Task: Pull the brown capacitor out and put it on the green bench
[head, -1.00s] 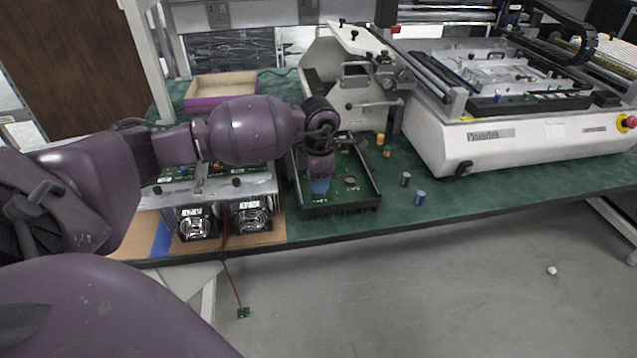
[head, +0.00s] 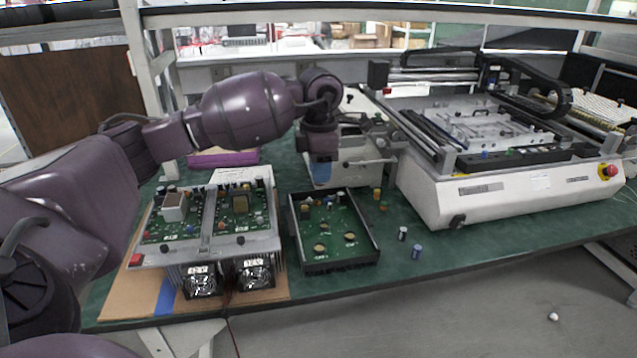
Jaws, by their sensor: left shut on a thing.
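My left gripper (head: 321,184) points down just above the far end of the black tray (head: 340,266) with the green circuit board (head: 336,225). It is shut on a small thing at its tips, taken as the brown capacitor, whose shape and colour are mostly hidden. Small parts stand on the board below it, and two round brownish spots show on the board's nearer part. The green bench (head: 480,224) has bare surface to the right of the tray. My right gripper is not in view.
Orange (head: 376,193), pale (head: 402,233) and blue (head: 416,252) capacitors stand on the bench right of the tray. A metal-framed power unit (head: 208,225) with two fans is at left. A large white printer machine (head: 520,195) fills the back right.

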